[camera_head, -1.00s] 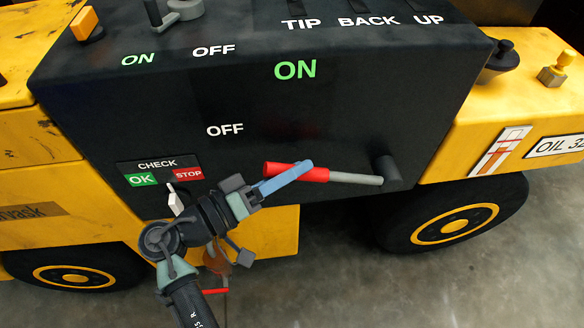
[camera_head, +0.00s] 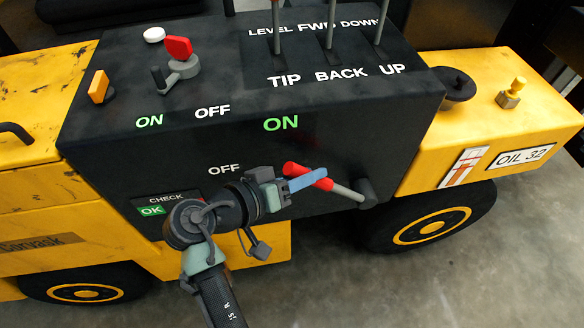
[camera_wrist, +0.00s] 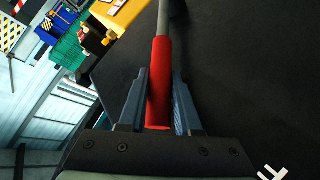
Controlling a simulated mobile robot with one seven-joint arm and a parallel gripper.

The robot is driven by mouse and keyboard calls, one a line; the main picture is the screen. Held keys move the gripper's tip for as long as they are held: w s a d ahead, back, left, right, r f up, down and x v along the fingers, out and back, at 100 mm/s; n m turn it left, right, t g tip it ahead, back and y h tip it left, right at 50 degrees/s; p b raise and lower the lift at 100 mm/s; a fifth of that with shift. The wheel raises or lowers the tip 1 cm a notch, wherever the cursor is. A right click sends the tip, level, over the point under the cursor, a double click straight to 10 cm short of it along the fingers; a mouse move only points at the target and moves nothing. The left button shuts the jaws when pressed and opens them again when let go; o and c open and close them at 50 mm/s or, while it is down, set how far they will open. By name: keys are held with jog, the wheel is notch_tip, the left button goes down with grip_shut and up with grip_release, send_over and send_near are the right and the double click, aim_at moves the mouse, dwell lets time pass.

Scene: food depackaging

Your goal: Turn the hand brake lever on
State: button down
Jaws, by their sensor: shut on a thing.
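The hand brake lever has a red grip (camera_head: 294,169) and a grey rod (camera_head: 346,192) that runs to a dark pivot (camera_head: 370,190) low on the right of the black panel. It slants, with its red end higher than the pivot. That end is about level with the white OFF label (camera_head: 224,169) and below the green ON label (camera_head: 281,123). My gripper (camera_head: 312,180) is shut on the red grip. In the wrist view the red grip (camera_wrist: 160,75) lies lengthwise between the two blue fingers, and the grey rod extends beyond them.
The yellow vehicle body (camera_head: 480,100) flanks the black panel. On top are a red-handled switch (camera_head: 179,48), an orange switch (camera_head: 99,86) and several upright levers. Wheels and open floor lie below.

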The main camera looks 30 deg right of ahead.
aim_at(330, 180)
jog(key=shift+m+y, duration=0.3)
jog(key=shift+y, duration=0.5)
jog(key=d+r+p, duration=0.2)
jog(key=r+p, duration=0.1)
jog(key=shift+s+d+r+p, duration=0.1)
jog(key=shift+s+d+p, duration=0.2)
jog(key=shift+s, duration=0.05)
jog(key=shift+s+d+r+y+p, duration=0.15)
jog(key=shift+d+y+p, duration=0.15)
jog(key=shift+d+p, duration=0.2)
jog(key=shift+s+d+r+y+p, duration=0.1)
jog(key=shift+d+y+p, duration=0.25)
jog(key=shift+p, duration=0.2)
jog(key=shift+d, duration=0.1)
jog(key=c, duration=0.6)
grip_release()
jog(key=v, duration=1.3)
jog(key=shift+s+p, duration=0.2)
jog(key=shift+p, duration=0.2)
jog(key=shift+f, duration=0.15)
